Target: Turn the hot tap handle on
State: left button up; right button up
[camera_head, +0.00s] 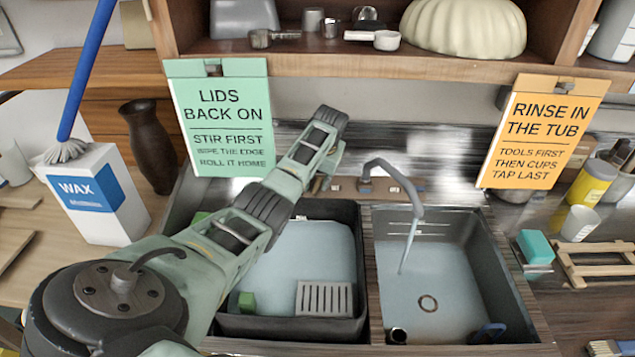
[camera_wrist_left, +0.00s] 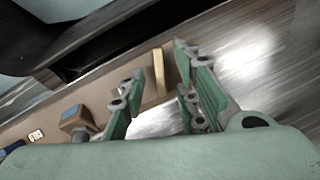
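The grey tap spout (camera_head: 395,180) arches over the right basin, and a thin stream of water falls from it. My left gripper (camera_head: 322,182) is at the tap's base strip, left of the spout. In the left wrist view its green fingers are open, apart on either side of a slim tan lever (camera_wrist_left: 158,72) at one end of the strip. It appears to be the hot tap handle; no clear contact shows. In the head view my gripper largely hides the handle. My right gripper is not in view.
The left basin (camera_head: 355,215) holds water, a grey grate (camera_head: 323,299) and a green block. The right basin (camera_head: 500,262) holds water. A green sign (camera_head: 220,120) and an orange sign (camera_head: 545,130) hang from the shelf above. A wax box (camera_head: 95,195) stands left.

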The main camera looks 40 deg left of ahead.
pick_arm(q)
jog(key=v, duration=0.6)
jog(key=shift+r, duration=0.4)
jog(key=shift+s+d+f, duration=0.1)
